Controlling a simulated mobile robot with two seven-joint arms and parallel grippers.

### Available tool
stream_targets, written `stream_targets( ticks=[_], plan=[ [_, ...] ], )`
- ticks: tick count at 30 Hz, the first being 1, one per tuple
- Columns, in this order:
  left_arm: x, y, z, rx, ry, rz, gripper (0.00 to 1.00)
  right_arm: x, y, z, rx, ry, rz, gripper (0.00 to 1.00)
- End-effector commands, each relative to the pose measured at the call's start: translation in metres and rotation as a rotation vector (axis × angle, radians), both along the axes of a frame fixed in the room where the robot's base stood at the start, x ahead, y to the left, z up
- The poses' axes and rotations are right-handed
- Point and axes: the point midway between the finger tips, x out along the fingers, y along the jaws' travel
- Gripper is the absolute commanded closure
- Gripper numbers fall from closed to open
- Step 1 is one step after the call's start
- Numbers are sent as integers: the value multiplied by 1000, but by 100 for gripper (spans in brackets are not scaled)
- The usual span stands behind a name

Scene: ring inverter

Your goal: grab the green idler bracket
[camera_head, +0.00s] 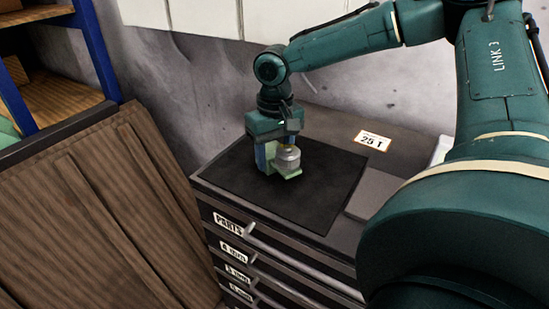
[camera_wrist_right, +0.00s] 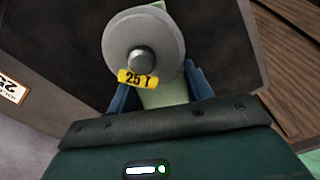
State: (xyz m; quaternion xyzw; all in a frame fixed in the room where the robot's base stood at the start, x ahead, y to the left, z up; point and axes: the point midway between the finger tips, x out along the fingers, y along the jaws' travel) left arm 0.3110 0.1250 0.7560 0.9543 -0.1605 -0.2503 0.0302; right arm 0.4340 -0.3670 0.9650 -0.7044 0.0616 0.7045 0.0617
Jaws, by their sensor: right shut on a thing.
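The green idler bracket (camera_head: 294,173) is pale green and carries a grey round wheel (camera_head: 288,157). It is at the black mat on top of the drawer cabinet. My right gripper (camera_head: 272,157) points down over the mat and is shut on the bracket. In the right wrist view the pale green bracket (camera_wrist_right: 165,94) is between the two blue fingers of my right gripper (camera_wrist_right: 165,90). The grey wheel (camera_wrist_right: 143,48) and a yellow "25 T" tag (camera_wrist_right: 138,78) show there too. I cannot tell whether the bracket touches the mat. My left gripper is not in view.
The black mat (camera_head: 325,190) covers much of the cabinet top. A "25 T" card (camera_head: 373,140) lies behind it to the right, and a grey flat block (camera_head: 372,195) is at its right. Labelled drawers (camera_head: 262,262) face front. Brown ribbed panels (camera_head: 100,210) stand at the left.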

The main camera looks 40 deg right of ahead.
Motion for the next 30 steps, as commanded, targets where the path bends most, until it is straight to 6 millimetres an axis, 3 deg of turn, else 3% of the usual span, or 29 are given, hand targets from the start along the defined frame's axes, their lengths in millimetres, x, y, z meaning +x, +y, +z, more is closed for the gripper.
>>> stream_targets(
  ticks=[14,23,30],
  plan=[
    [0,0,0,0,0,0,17,0,0,0,-1,-1,0,93],
    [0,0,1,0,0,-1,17,2,0,7,-1,-6,0,94],
    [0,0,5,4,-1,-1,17,3,0,45,0,-11,-1,94]
  ],
)
